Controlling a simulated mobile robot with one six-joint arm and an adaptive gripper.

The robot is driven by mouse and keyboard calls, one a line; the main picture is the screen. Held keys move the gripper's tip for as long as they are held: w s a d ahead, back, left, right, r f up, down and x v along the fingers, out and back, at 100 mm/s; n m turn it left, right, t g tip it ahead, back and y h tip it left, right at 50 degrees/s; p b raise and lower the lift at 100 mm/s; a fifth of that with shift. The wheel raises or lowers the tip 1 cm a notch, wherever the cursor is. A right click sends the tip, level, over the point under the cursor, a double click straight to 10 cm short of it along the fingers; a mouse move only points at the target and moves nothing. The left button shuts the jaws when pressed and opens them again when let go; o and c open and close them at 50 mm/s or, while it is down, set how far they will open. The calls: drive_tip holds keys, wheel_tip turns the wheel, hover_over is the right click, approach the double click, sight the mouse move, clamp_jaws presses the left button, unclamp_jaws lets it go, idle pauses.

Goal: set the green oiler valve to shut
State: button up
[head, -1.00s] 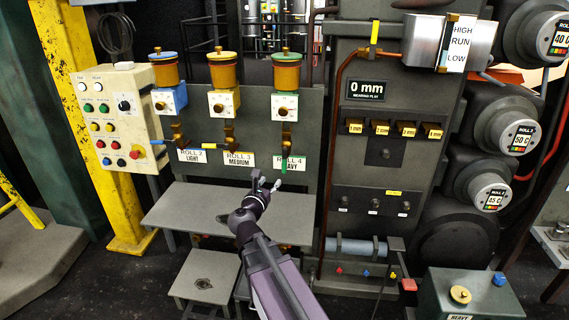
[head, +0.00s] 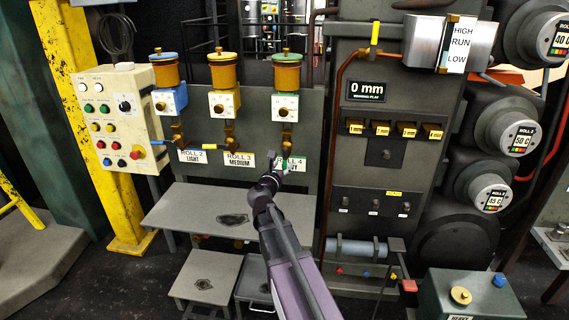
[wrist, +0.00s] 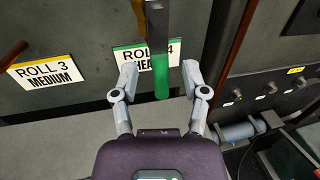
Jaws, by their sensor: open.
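The green oiler valve's lever (wrist: 161,80) hangs straight down in front of the ROLL 4 HEAVY label (wrist: 133,56). Its grey upper part runs out of the top of the wrist view. My gripper (wrist: 159,84) is open, with one finger on each side of the green handle and a visible gap on both sides. In the head view, my gripper (head: 279,164) is at the ROLL 4 label and hides most of the green handle. The green-topped oiler (head: 286,72) stands above, with its brass valve body (head: 286,137) below it.
The blue valve handle (head: 158,142) points sideways to the left. The yellow valve is by the ROLL 3 MEDIUM label (head: 238,159). A grey shelf (head: 185,212) lies below the labels. A grey machine column with a copper pipe (head: 334,150) stands to the right.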

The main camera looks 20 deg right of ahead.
drive_tip(key=shift+x, duration=1.35)
clamp_jaws()
